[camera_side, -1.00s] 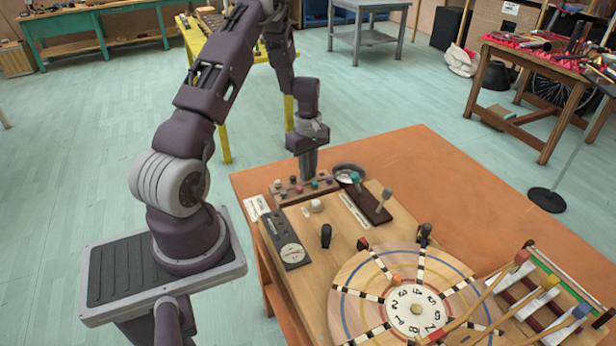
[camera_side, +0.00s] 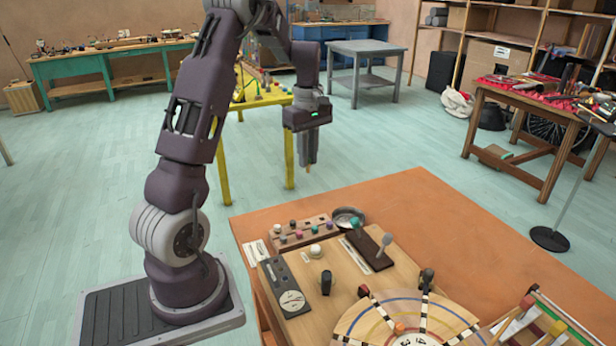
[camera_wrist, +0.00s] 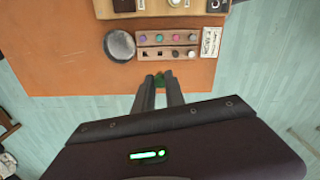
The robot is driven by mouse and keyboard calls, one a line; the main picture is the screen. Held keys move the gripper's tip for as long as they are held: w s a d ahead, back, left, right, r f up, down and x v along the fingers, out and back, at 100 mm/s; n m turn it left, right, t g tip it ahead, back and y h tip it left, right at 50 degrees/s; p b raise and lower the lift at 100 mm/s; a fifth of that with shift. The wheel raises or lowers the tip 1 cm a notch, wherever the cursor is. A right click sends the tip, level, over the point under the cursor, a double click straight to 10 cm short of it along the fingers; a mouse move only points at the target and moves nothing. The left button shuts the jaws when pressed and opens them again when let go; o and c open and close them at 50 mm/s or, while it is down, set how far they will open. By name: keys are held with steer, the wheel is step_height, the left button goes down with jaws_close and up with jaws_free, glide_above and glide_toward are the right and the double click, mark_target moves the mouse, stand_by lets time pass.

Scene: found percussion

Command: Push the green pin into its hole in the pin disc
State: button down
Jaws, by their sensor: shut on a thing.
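My gripper (camera_side: 309,165) points down in mid-air, well above the orange table, and is shut on the green pin. The pin's green part (camera_wrist: 160,82) shows between the fingertips in the wrist view. In the side view only a small tan tip shows below the fingers. The pin disc (camera_side: 375,322) is a round wooden board with coloured rings, striped spokes and a numbered white centre. It lies at the front right of the side view, below and to the right of my gripper, partly cut off by the frame. Its hole for the pin cannot be made out.
A wooden pin rack (camera_side: 302,236) with coloured pins stands at the back of the wooden board. A round metal dish (camera_side: 347,217) sits beside it. A dark block with a grey-knobbed lever (camera_side: 378,252) and a dark panel (camera_side: 285,287) lie nearer.

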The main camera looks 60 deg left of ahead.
steer(key=w+d, duration=0.2)
steer(key=d, duration=0.7)
steer(key=w+d, duration=0.2)
steer(key=d, duration=0.8)
steer(key=s+d, duration=0.2)
steer(key=d, duration=0.5)
steer(key=s+d, duration=0.3)
steer(key=d, duration=0.5)
steer(key=f, duration=0.5)
steer(key=shift+w+a, duration=0.25)
steer(key=shift+a, duration=0.15)
steer(key=shift+f, duration=2.85)
steer(key=shift+f, duration=1.55)
